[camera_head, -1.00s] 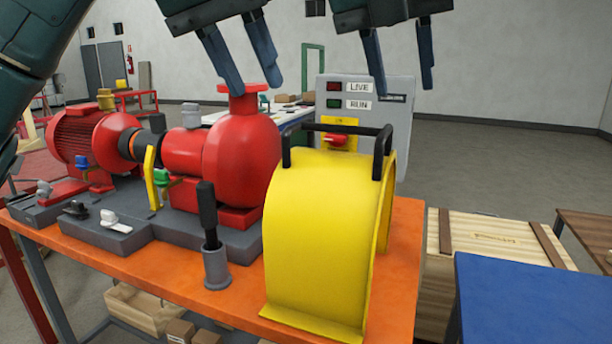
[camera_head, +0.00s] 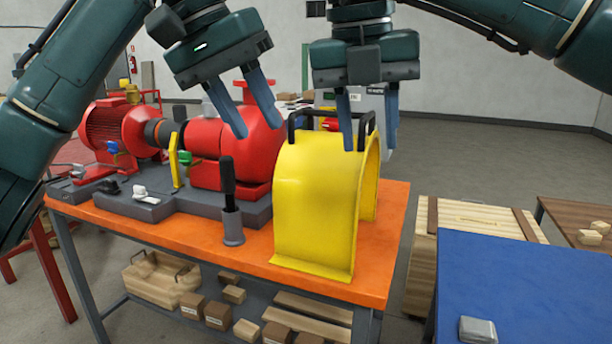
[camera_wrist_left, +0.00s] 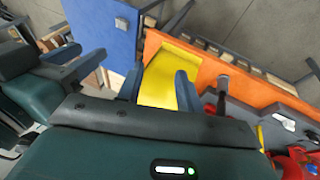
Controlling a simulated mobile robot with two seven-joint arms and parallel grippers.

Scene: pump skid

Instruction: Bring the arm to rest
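My left gripper (camera_head: 260,128) hangs in front of the red pump (camera_head: 225,150) in the head view, fingers apart and empty. In the left wrist view its two fingers (camera_wrist_left: 158,92) are spread, with the yellow guard (camera_wrist_left: 160,83) below them. My right gripper (camera_head: 370,148) points down with its fingers apart. In the head view it overlaps the black handles of the yellow guard (camera_head: 315,215). In the left wrist view the right gripper (camera_wrist_left: 75,60) is seen to the left, apart from the guard.
The guard stands on the orange bench (camera_head: 385,230) beside a black-handled tool in a grey holder (camera_head: 232,225). The red motor (camera_head: 112,125) is at left. A blue-topped table (camera_head: 540,285) and wooden crate (camera_head: 475,218) stand at right. A panel behind is mostly hidden by my right gripper.

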